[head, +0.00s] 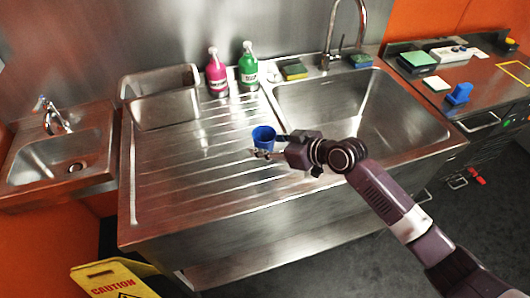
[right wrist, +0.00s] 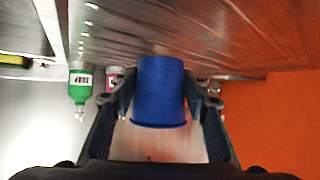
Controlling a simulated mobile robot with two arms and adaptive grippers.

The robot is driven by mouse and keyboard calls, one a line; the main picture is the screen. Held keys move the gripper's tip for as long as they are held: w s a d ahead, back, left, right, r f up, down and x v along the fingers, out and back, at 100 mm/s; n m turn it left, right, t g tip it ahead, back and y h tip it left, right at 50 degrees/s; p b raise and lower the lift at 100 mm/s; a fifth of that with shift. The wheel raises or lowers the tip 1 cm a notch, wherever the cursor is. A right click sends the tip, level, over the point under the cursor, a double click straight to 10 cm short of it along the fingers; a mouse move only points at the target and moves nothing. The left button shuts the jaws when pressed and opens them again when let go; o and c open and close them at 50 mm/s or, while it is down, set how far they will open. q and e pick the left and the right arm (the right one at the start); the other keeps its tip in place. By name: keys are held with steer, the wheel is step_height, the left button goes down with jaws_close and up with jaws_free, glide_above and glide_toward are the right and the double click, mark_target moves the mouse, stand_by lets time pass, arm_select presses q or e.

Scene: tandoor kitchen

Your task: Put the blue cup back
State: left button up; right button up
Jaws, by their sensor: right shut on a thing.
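The blue cup (head: 264,138) is over the ribbed metal drainboard (head: 190,185), near the middle of the head view. My right gripper (head: 262,153) comes in from the right and is shut on the cup. In the right wrist view the blue cup (right wrist: 160,92) sits between the two fingers of my right gripper (right wrist: 160,105), one on each side. I cannot tell whether the cup's base touches the drainboard. My left gripper is not in view.
A pink bottle (head: 216,76) and a green soap bottle (head: 248,68) stand behind the drainboard. A metal bin (head: 160,108) is at its back left. A large sink basin (head: 350,110) lies to the right. The drainboard's middle is clear. A yellow caution sign (head: 112,279) stands at front left.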

mark_target(265, 161)
step_height(265, 161, down, 5)
steer(key=shift+r, duration=0.2)
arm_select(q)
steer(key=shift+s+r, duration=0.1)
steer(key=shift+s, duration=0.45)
arm_select(e)
steer(key=shift+f, duration=0.2)
steer(key=o, duration=1.3)
steer(key=shift+r, duration=0.1)
